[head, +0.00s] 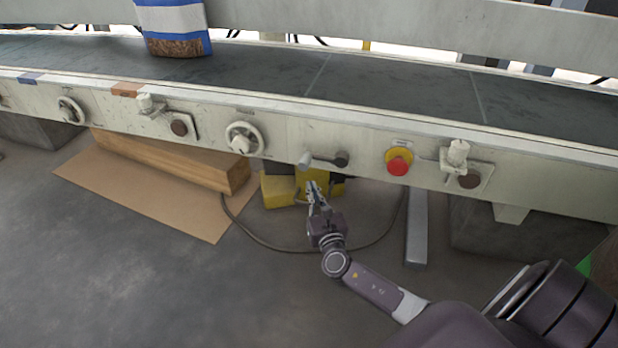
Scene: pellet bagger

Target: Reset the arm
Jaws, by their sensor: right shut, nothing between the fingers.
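My right arm reaches in from the lower right. Its right gripper (313,190) points up and away, in front of the conveyor's side panel, just below a small lever (322,160) with a grey handle. The gripper's fingers are shut with nothing visible between them. From this angle I cannot tell whether the fingertips touch anything. My left gripper is not in view.
The conveyor (270,80) crosses the view with a blue-and-white bag (172,25) on its belt. A red stop button (398,163), handwheels (244,138) and knobs line the panel. Yellow blocks (278,190), a timber beam (170,160), cardboard (140,195) and a cable lie below. Floor at lower left is clear.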

